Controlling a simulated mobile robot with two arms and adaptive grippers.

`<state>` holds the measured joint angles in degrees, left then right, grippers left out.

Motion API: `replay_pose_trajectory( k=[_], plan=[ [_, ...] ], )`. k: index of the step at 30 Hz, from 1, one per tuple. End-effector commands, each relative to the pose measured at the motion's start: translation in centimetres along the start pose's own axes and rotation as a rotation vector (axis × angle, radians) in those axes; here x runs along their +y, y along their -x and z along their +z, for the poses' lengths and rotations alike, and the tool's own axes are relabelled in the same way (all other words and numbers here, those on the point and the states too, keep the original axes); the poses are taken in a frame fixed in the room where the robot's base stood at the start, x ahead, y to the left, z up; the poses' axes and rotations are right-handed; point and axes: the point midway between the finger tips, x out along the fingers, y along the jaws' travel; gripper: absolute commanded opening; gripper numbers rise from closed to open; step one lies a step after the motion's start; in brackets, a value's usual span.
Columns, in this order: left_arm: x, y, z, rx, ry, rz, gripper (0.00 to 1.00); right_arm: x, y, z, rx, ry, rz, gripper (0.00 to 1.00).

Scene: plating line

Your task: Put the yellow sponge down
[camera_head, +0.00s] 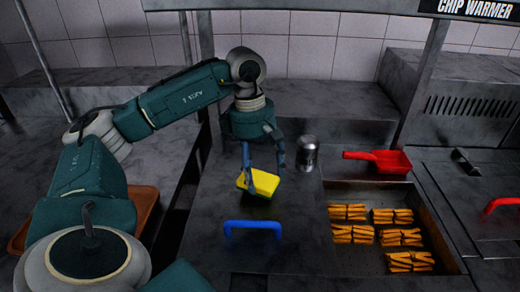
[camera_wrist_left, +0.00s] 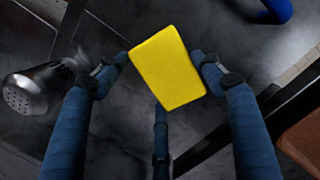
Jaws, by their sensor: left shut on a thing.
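The yellow sponge (camera_head: 259,182) is a flat block held between the fingers of my left gripper (camera_head: 263,168), over the dark counter (camera_head: 215,215) in the head view. In the left wrist view the sponge (camera_wrist_left: 167,67) sits between the blue fingertips of my left gripper (camera_wrist_left: 163,72), which press on its two sides. It is slightly tilted in the picture. I cannot tell whether its underside touches the counter. My right gripper is not in view.
A blue handle (camera_head: 252,226) lies in front of the sponge. A metal shaker (camera_head: 307,153) and a red scoop (camera_head: 380,160) stand to the right. A bin (camera_head: 425,210) holds several bundles of fries. A brown tray (camera_head: 143,205) is at the left. Counter left of the handle is clear.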

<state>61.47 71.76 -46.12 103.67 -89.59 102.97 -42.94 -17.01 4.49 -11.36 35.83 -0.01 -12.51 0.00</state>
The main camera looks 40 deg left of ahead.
Motion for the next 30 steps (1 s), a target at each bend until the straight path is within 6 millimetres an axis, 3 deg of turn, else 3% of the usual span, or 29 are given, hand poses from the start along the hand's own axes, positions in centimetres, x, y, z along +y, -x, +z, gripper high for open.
replay_pose_trajectory(
  k=[5,15,24,30],
  plan=[
    [4.3,0.6,-1.6,-0.002,0.003,-0.001,0.46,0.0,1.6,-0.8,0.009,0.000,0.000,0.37],
    [10.6,0.8,-4.2,-0.001,-0.001,-0.001,0.46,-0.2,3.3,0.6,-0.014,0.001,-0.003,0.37],
    [12.4,0.5,-5.1,0.001,-0.004,-0.002,0.46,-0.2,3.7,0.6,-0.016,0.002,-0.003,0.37],
    [12.3,-1.9,-5.4,0.003,-0.004,-0.005,0.46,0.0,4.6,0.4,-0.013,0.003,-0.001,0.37]
  ],
)
